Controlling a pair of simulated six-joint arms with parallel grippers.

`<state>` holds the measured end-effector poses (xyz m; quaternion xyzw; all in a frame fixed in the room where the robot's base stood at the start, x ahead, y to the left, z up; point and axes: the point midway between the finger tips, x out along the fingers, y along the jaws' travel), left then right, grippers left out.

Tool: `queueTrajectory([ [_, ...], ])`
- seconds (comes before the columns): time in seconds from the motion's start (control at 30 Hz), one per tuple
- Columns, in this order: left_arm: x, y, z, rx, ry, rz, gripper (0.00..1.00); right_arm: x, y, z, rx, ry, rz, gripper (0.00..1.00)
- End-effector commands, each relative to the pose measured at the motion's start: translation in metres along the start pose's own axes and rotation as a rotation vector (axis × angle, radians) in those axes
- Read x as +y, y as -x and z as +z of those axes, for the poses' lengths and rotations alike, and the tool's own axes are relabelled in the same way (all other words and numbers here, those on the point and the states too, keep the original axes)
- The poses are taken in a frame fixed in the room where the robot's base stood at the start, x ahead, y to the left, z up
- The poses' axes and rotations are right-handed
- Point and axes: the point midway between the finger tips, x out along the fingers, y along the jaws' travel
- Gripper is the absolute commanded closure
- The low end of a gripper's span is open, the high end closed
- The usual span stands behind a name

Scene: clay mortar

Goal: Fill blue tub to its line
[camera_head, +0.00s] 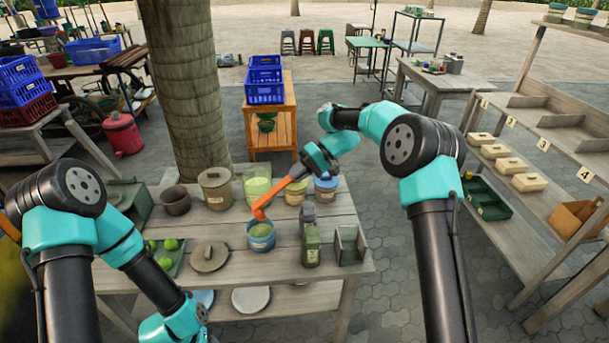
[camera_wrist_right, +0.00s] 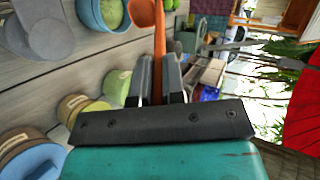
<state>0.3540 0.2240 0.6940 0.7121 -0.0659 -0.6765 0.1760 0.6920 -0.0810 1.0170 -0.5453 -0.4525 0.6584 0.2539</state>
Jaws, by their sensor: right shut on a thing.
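The blue tub (camera_head: 262,247) stands near the front of the wooden table with green material inside. Its fill line is too small to make out. It also shows at the top of the right wrist view (camera_wrist_right: 88,14). My right gripper (camera_head: 303,172) is shut on the handle of an orange scoop (camera_head: 278,195), also seen between the fingers in the right wrist view (camera_wrist_right: 159,45). The scoop's head is above the tub's far rim in the head view; whether it holds anything is hidden. My left arm hangs at lower left, its gripper jaws out of view.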

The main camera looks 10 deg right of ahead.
Motion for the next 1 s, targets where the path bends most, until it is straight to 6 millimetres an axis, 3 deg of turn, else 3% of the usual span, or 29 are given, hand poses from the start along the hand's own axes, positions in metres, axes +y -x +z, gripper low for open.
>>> queueTrajectory([
  [0.37,0.0,0.0,0.0,0.0,0.0,0.0,0.57,-0.01,-0.005,0.001,-0.002,0.001,0.056,1.0],
  [1.0,0.0,0.0,0.0,0.0,0.0,0.0,0.57,-0.09,-0.046,0.001,-0.002,0.009,0.573,1.0],
])
